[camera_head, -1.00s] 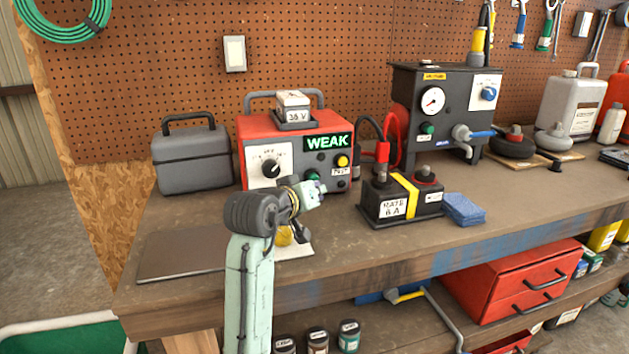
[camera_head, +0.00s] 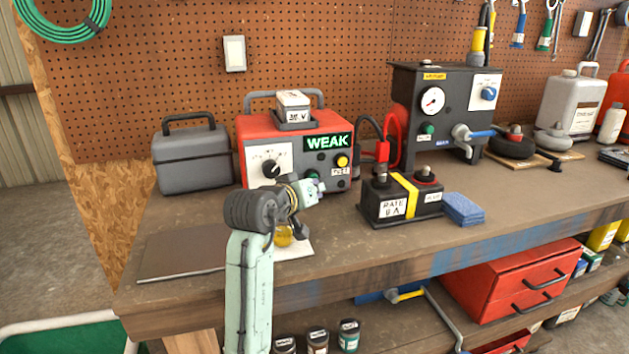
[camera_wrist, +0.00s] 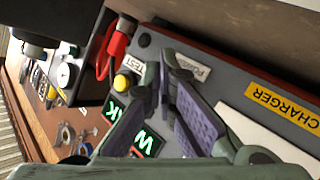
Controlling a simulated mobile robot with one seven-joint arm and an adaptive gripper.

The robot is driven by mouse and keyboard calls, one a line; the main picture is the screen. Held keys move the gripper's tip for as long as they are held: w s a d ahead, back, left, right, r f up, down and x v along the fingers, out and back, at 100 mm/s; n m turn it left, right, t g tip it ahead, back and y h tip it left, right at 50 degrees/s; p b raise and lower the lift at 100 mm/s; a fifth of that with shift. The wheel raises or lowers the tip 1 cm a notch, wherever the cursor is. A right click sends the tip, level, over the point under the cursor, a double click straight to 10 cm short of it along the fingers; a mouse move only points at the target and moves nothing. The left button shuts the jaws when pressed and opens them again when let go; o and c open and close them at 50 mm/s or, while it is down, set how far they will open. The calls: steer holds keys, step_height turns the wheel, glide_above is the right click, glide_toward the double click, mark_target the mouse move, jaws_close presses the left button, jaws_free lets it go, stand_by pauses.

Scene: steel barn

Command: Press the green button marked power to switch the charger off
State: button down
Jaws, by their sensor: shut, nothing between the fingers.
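The charger (camera_head: 247,132) is a red box with a grey front on the bench, with a lit display (camera_head: 328,141) reading WEAK. On its front are a yellow button (camera_head: 342,160) by the TEST label and a green button (camera_head: 312,171) lower left of it. My gripper (camera_head: 321,187) is shut and empty, close in front of the charger face, just below the green button in the picture. In the wrist view its fingers (camera_wrist: 165,82) point at the face beside the POWER label (camera_wrist: 186,66) and hide the green button. I cannot tell whether they touch it.
A black battery block (camera_head: 430,207) with a yellow strap stands right of the charger, beside a blue sponge (camera_head: 463,209). Red and black cables rise behind the block. A grey case (camera_head: 190,160) stands left. A flat dark plate (camera_head: 180,255) lies at the front left.

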steer(key=shift+w+a, duration=0.1)
steer(key=shift+w, duration=0.1)
steer(key=shift+s, duration=0.1)
steer(key=shift+s+d, duration=0.2)
steer(key=shift+s, duration=0.35)
steer(key=shift+s+d, duration=0.15)
steer(key=shift+s, duration=0.35)
steer(key=shift+s+d+p, duration=0.25)
steer(key=shift+s+d, duration=0.05)
steer(key=shift+s, duration=0.65)
steer(key=shift+s+d+p, duration=0.2)
steer(key=shift+s+d, duration=0.15)
steer(key=shift+s, duration=0.65)
steer(key=shift+s+d+p, duration=0.25)
steer(key=shift+s+d, duration=0.05)
steer(key=shift+s, duration=0.65)
